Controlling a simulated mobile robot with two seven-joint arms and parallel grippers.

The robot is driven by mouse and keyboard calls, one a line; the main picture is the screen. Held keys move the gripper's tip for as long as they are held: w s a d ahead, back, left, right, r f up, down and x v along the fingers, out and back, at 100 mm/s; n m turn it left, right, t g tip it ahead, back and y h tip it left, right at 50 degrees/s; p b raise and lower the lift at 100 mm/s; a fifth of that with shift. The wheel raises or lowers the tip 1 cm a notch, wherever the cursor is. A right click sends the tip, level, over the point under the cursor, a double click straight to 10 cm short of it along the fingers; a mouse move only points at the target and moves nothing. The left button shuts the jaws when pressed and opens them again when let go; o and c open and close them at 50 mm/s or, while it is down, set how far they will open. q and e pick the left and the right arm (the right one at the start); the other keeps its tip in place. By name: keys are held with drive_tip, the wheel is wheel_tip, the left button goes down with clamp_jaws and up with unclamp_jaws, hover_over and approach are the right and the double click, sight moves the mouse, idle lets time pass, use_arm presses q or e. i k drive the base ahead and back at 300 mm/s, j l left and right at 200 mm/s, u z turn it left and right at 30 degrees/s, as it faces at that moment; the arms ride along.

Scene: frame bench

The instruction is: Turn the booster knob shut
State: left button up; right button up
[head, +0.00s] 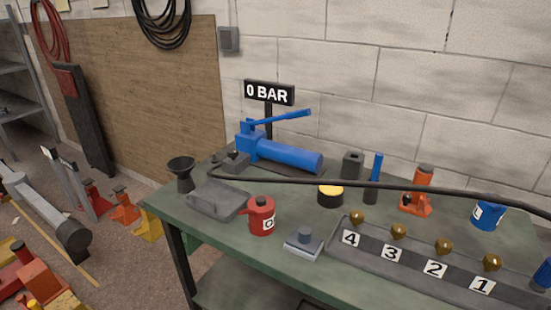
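No part is labelled as a booster, so I cannot tell which knob is the booster knob. A blue hand pump (285,153) with a long lever stands at the back of the green bench (267,272). A dark block (233,161) sits at its left end. A sign (269,93) behind it reads 0 BAR. A grey manifold (411,264) at the front right carries brass knobs (399,231) above labels 4, 3, 2 and 1. Neither gripper is in view.
A black hose (400,184) runs across the bench to the right. A red can (262,216), grey tray (218,198), black funnel (181,173), yellow-topped black pot (330,195), orange jack (418,190) and blue can (488,214) crowd the top. Jacks clutter the floor at left.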

sight(232, 153)
drive_tip(key=z, duration=0.65)
drive_tip(key=j+z, duration=0.65)
drive_tip(key=z, duration=0.15)
drive_tip(key=j+z, duration=0.2)
drive_tip(key=j, duration=0.2)
drive_tip(key=k+j+z, duration=0.15)
drive_tip(key=j, duration=0.2)
drive_tip(key=k+j, duration=0.1)
drive_tip(key=j, duration=0.35)
drive_tip(key=k+j+z, duration=0.1)
drive_tip(key=j, duration=0.35)
drive_tip(key=k+j, duration=0.15)
drive_tip(key=j, duration=0.3)
drive_tip(key=z, duration=0.05)
